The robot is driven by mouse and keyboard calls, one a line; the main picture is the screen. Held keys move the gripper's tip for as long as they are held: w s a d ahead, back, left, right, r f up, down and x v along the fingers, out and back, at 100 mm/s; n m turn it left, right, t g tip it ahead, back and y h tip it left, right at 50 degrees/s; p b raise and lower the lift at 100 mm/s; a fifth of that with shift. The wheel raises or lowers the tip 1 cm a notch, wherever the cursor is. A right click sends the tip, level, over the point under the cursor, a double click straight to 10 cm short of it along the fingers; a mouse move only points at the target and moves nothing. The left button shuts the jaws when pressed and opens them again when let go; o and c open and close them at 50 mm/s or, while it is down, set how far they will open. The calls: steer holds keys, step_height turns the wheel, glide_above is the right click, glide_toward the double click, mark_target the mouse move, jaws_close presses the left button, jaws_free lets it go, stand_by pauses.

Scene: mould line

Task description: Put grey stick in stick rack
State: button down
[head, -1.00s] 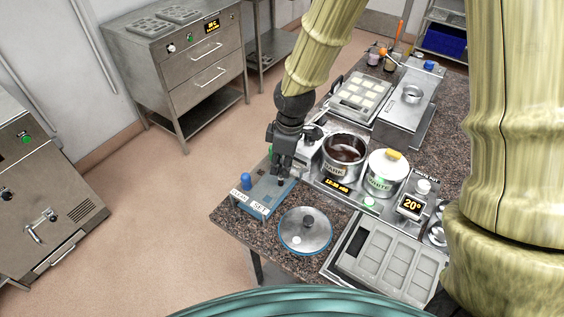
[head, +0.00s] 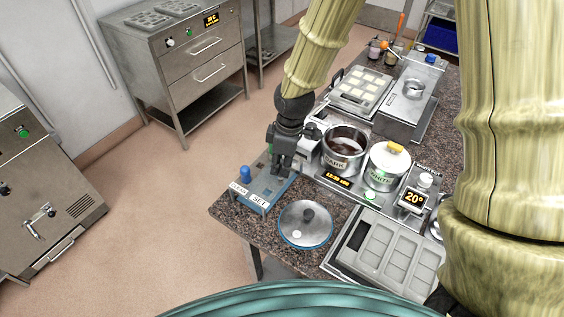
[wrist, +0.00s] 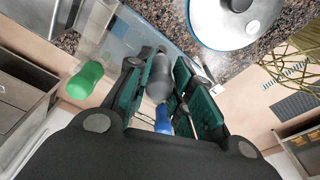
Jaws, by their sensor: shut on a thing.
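My gripper (head: 278,177) is over the blue stick rack (head: 262,201), which has labels reading CLEAN and SET on its front edge. In the wrist view the grey stick (wrist: 159,76) is between the green finger pads, and the gripper is shut on it. In the head view the gripper hides the stick, and I cannot tell whether its lower end is seated in the rack. A blue stick (head: 246,174) stands at the rack's left end; a blue handle (wrist: 163,121) also shows between the fingers in the wrist view. A green stick (wrist: 85,80) shows left of the fingers.
A round lid (head: 305,224) lies close to the right of the rack. The DARK pot (head: 343,150) and the lidded WHITE pot (head: 387,168) stand behind it. A mould tray (head: 385,250) is at the front right. The counter's left edge is near the rack.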

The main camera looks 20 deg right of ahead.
steer(key=shift+f, duration=0.45)
steer(key=c, duration=1.2)
jaws_free()
steer(key=shift+o, duration=0.2)
steer(key=o, duration=0.4)
steer(key=shift+r, duration=0.1)
steer(key=shift+r+p, duration=2.95)
steer(key=shift+r, duration=0.5)
